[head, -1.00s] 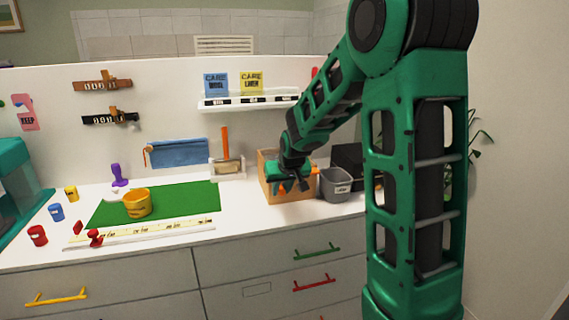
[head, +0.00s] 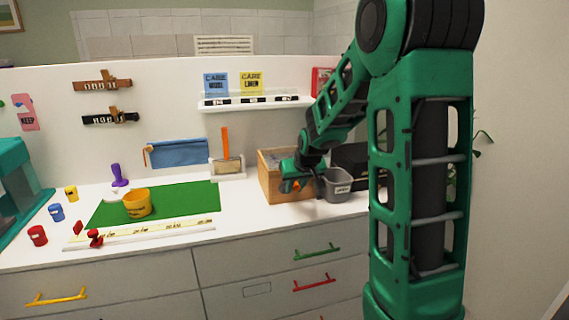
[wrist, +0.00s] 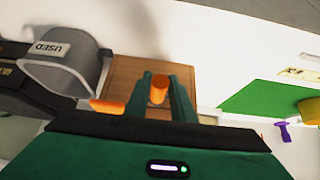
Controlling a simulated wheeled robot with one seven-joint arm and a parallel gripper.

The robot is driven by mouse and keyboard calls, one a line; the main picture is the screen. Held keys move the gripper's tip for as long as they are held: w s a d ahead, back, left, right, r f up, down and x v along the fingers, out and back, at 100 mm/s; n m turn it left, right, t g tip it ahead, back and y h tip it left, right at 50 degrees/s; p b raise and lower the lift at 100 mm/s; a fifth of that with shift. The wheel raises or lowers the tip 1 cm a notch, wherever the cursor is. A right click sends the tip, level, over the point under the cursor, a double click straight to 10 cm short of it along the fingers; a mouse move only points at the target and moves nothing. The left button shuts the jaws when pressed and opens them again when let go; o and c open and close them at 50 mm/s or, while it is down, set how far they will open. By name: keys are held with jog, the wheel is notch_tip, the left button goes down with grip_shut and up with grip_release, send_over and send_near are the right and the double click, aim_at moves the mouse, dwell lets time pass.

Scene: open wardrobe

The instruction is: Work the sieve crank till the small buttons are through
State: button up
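The sieve is a wooden box (head: 285,190) near the right end of the white counter, with a greyish inside showing at its open top. Its wooden side (wrist: 128,78) also shows in the wrist view. An orange crank knob (wrist: 159,88) sits between the two green fingers of my gripper (wrist: 161,92), which appear closed against its sides. In the head view my gripper (head: 291,184) is at the front right of the box, covering part of it. A second orange part (wrist: 107,106) shows left of the fingers. No small buttons can be made out.
A grey bin (head: 337,184), labelled USED in the wrist view, stands close right of the box, with a black container (head: 350,155) behind. A brush holder (head: 227,170) stands left. A yellow cup (head: 137,203) sits on the green mat (head: 190,200).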

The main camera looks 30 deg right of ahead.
jog(key=a, duration=0.2)
jog(key=w+a, duration=0.1)
jog(key=a, duration=0.1)
jog(key=shift+w+a, duration=0.15)
jog(key=shift+a, duration=0.15)
jog(key=shift+d, duration=0.1)
jog(key=shift+o, duration=0.8)
jog(key=shift+s+d, duration=0.2)
jog(key=shift+d, duration=0.35)
jog(key=shift+s+d, duration=0.15)
jog(key=shift+d, duration=0.4)
jog(key=shift+s+d, duration=0.1)
jog(key=shift+d, duration=0.25)
jog(key=shift+c, duration=0.8)
jog(key=o, duration=0.4)
jog(key=shift+a, duration=0.1)
jog(key=shift+o, duration=0.2)
jog(key=v, duration=0.7)
